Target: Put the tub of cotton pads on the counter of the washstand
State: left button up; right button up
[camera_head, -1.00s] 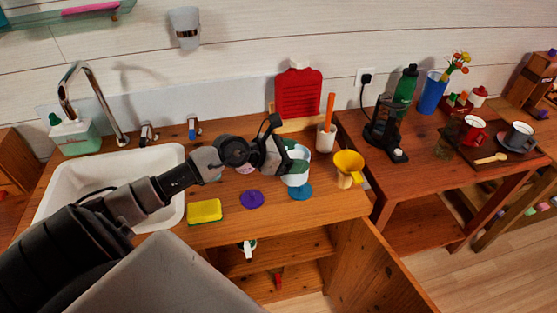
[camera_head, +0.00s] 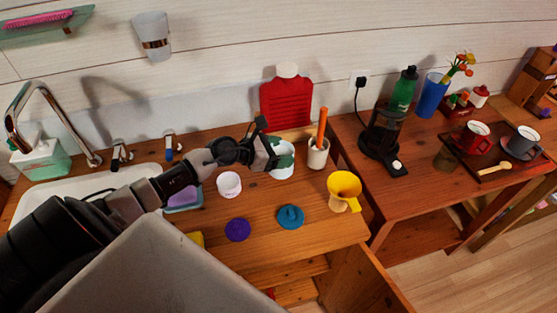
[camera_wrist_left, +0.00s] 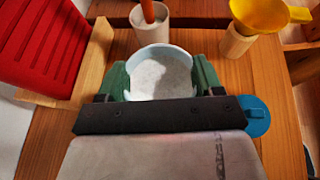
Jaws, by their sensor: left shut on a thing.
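The tub of cotton pads (camera_head: 284,172) is a pale tub with white contents. In the left wrist view the tub (camera_wrist_left: 160,72) stands upright between the green fingers, its round rim and white inside showing. My left gripper (camera_head: 272,156) is shut on it, at the back part of the wooden washstand counter (camera_head: 270,245). I cannot tell whether its base touches the counter. The white sink (camera_head: 80,190) is at the left, partly hidden by my left arm. My right gripper is out of view.
A red hot-water bottle (camera_head: 287,103) stands behind the tub. A cup with an orange handle (camera_head: 318,152) and a yellow funnel (camera_head: 344,186) are to its right. A blue lid (camera_head: 290,216), purple lid (camera_head: 237,229) and small white pot (camera_head: 229,184) lie in front and left.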

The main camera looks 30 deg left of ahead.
pick_arm(q)
notch_tip(320, 180, down, 4)
jog(key=shift+w+a+r, duration=0.15)
jog(key=shift+f+b, duration=0.3)
jog(key=shift+b, duration=0.1)
jog(key=o, duration=1.1)
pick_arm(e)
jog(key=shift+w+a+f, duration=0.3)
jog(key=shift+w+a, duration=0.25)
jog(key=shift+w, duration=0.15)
pick_arm(q)
jog(key=shift+r, duration=0.1)
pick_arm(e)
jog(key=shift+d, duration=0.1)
